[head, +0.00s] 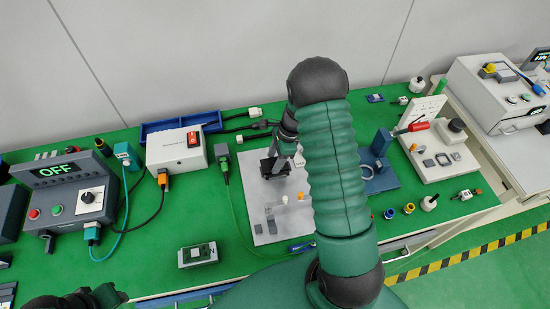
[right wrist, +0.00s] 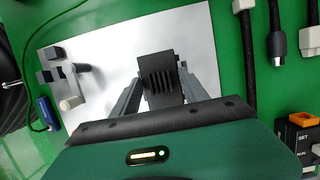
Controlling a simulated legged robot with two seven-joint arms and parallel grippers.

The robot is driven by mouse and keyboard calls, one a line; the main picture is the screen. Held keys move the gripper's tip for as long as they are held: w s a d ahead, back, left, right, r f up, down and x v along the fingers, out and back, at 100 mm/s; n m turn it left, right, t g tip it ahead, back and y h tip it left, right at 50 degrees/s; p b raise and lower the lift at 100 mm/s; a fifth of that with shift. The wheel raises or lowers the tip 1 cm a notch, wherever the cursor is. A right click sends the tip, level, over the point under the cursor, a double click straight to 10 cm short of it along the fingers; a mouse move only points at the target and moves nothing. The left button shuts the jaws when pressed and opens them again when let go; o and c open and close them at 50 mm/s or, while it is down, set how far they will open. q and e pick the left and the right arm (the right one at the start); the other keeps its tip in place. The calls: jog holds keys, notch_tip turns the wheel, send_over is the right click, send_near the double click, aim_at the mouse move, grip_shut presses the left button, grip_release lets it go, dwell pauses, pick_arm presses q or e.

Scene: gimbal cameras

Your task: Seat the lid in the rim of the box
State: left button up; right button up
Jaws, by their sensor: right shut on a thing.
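My right gripper (head: 275,166) is over the white plate on the green bench. In the right wrist view its two grey fingers (right wrist: 160,88) are shut on a dark slotted piece (right wrist: 161,73), which looks like the lid. In the head view this dark piece (head: 268,165) shows small at the fingers, partly hidden by my arm. I cannot make out a box rim under it or tell whether it touches anything. Only dark and green parts of my left arm show at the bottom left; its gripper is not seen.
The white plate (head: 262,212) carries small grey blocks and a pale peg (right wrist: 70,102). A white box with a red switch (head: 177,147) stands left of it, beside cables. A blue-grey fixture (head: 378,178) stands right. A small case (head: 198,254) lies at the front.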

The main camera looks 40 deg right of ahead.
jog(key=shift+d, duration=0.25)
jog(key=shift+d, duration=0.25)
jog(key=shift+f, duration=0.1)
jog(key=shift+a, duration=0.1)
jog(key=shift+p, duration=0.35)
jog(key=shift+f+b, duration=0.45)
jog(key=shift+f, duration=0.25)
jog(key=o, duration=1.4)
jog(key=shift+o, duration=0.2)
